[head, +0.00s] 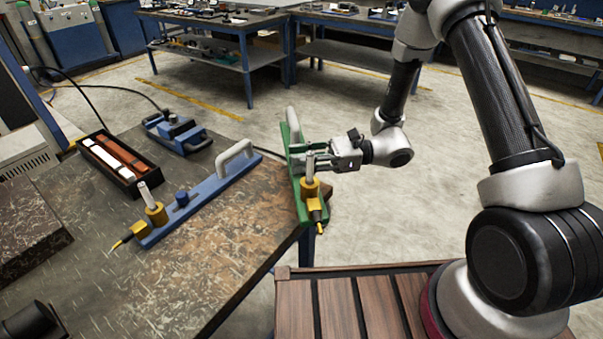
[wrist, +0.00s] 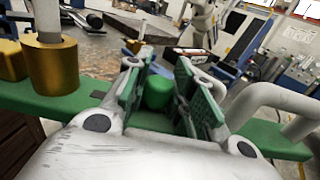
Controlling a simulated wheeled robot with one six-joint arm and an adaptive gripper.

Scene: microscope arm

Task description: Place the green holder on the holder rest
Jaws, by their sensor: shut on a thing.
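The green holder (head: 295,142) is a long green bar with a grey handle at its far end and a gold cylinder with a pale pin near its near end. My gripper (head: 312,163) reaches it from the right at its middle. In the wrist view, the jaws (wrist: 160,80) stand on both sides of a green knob (wrist: 159,94) on the green holder (wrist: 70,104) and are shut on it. The holder is at the table's right edge; I cannot tell whether it touches the table. I cannot pick out the holder rest for certain.
A similar blue holder (head: 208,190) lies on the worn table (head: 215,255), left of the green one. Behind it are a black box (head: 128,178) with red and white blocks, and a blue device (head: 178,132) with cables. The table's front middle is clear.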

